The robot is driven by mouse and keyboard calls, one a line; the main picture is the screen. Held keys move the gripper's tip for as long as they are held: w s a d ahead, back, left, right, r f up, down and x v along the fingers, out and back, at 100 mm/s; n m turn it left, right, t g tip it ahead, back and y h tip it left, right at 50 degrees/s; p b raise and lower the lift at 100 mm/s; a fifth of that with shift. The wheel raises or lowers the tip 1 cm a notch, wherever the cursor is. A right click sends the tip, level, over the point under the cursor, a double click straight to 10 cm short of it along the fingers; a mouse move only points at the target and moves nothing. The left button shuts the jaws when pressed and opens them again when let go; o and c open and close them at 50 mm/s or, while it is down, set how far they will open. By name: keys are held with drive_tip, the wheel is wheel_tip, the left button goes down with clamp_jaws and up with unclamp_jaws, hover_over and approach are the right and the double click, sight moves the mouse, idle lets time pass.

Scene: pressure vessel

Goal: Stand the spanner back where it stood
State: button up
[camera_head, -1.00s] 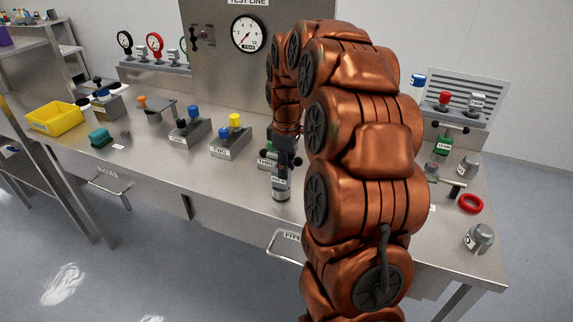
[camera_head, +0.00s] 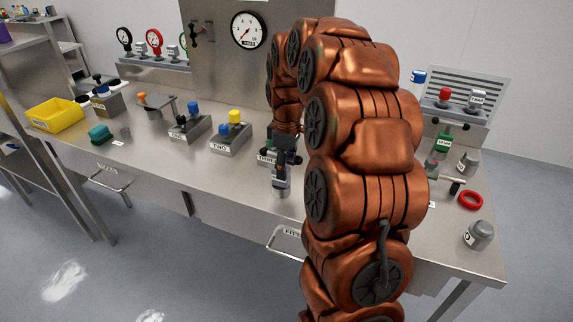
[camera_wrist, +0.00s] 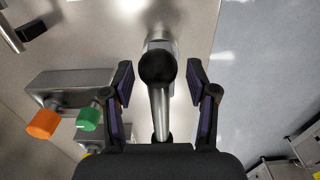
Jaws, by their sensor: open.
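In the wrist view, the spanner, as I take it, is a silver shaft (camera_wrist: 161,108) with a round black end (camera_wrist: 158,67). It lies between the two fingers of my gripper (camera_wrist: 159,76). The fingers are open, with a visible gap on each side of it. In the head view, my gripper (camera_head: 281,172) points down over the front part of the bench, above a small grey cylinder (camera_head: 281,190). My arm and gripper hide much of that spot, so I cannot tell what the spanner's foot rests in.
A grey block with orange (camera_wrist: 42,124) and green (camera_wrist: 89,119) knobs is close left of my gripper. Block TWO (camera_head: 230,142) stands further left on the bench. A red ring (camera_head: 470,200) and a grey cylinder (camera_head: 478,235) lie right. The bench's front edge is close.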

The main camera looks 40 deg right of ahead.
drive_tip(key=shift+r+b, duration=1.2)
drive_tip(key=shift+r, duration=4.9)
drive_tip(key=s+a+f+m+g, duration=0.15)
drive_tip(key=s+a+f, duration=0.25)
drive_tip(key=s+a, duration=0.5)
drive_tip(key=s+a+f+m, duration=0.2)
drive_tip(key=s+a+f, duration=0.1)
drive_tip(key=s+a, duration=0.7)
drive_tip(key=s+a+f+m, duration=0.2)
drive_tip(key=s+f, duration=0.4)
drive_tip(key=s, duration=0.4)
drive_tip(key=shift+s+a+f+m, duration=0.15)
drive_tip(key=shift+a+m, duration=0.15)
drive_tip(key=shift+m, duration=0.05)
